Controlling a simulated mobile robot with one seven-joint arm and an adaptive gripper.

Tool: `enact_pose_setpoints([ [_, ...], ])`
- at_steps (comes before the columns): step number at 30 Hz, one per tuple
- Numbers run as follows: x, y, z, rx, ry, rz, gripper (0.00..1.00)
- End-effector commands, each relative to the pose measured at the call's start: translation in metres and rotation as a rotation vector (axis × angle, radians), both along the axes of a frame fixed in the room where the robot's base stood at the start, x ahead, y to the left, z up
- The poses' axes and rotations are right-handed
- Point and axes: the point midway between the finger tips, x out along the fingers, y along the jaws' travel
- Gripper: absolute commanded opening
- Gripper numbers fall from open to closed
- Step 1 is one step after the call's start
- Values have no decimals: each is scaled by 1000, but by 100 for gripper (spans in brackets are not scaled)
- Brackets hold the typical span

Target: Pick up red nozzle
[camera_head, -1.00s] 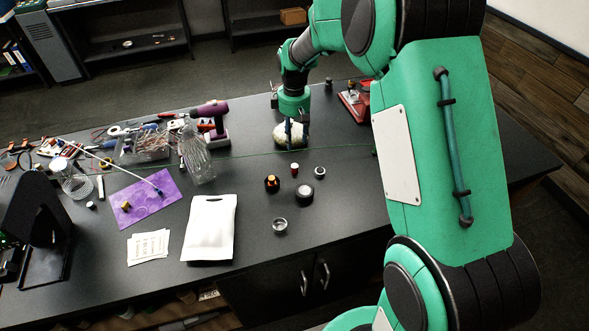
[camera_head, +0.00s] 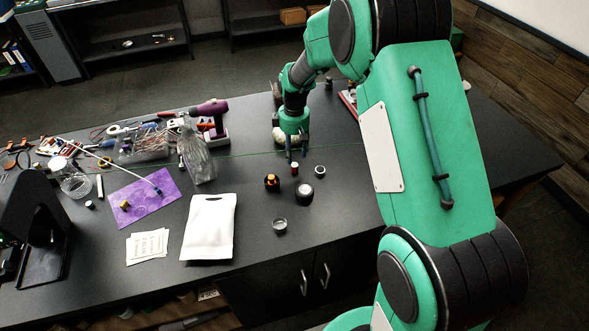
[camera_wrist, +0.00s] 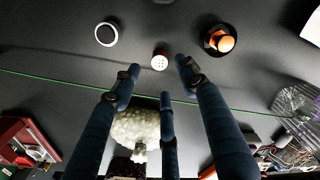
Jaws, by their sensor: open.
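The red nozzle (camera_head: 295,169) is a small upright cylinder with a pale top, standing on the dark table among several small round parts. In the wrist view the red nozzle (camera_wrist: 159,60) shows its white dotted top and red side, just beyond the fingertips. My gripper (camera_head: 296,158) is above the table, just behind the nozzle in the head view. In the wrist view the fingers of my gripper (camera_wrist: 158,82) are spread apart and empty, with the nozzle lying ahead of the gap between them.
A pale bumpy object (camera_wrist: 135,128) lies beneath the fingers. A green line crosses the table.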

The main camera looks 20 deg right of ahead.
Motion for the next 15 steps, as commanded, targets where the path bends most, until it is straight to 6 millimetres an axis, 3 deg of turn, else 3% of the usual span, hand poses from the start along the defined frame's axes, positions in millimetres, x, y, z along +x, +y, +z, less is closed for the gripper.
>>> enact_pose_setpoints([
  [15, 0, 0, -8, 0, 0, 0, 43],
])
